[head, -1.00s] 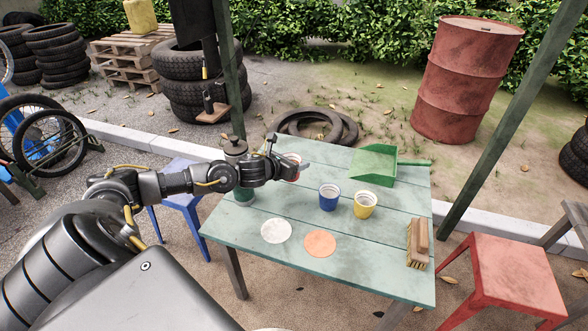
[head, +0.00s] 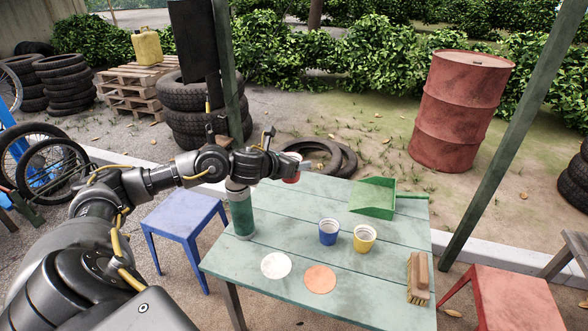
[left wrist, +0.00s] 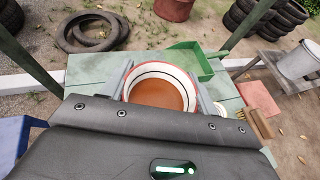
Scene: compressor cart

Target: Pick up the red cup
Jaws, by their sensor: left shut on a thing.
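The red cup (head: 291,178) is between the fingers of my left gripper (head: 296,167), above the far left part of the green table (head: 330,262). My left gripper is shut on it. In the left wrist view the cup (left wrist: 160,70) shows from above between the two fingers, with a pale rim and a brown inside. The cup looks roughly upright and clear of the tabletop. The gripper hides part of it in the head view. My right gripper is in neither view.
A green flask (head: 241,210) stands at the table's left edge, below my left forearm. A blue cup (head: 328,232), a yellow cup (head: 364,239), a white disc (head: 276,265), an orange disc (head: 320,279), a green dustpan (head: 373,197) and a brush (head: 418,278) are on the table.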

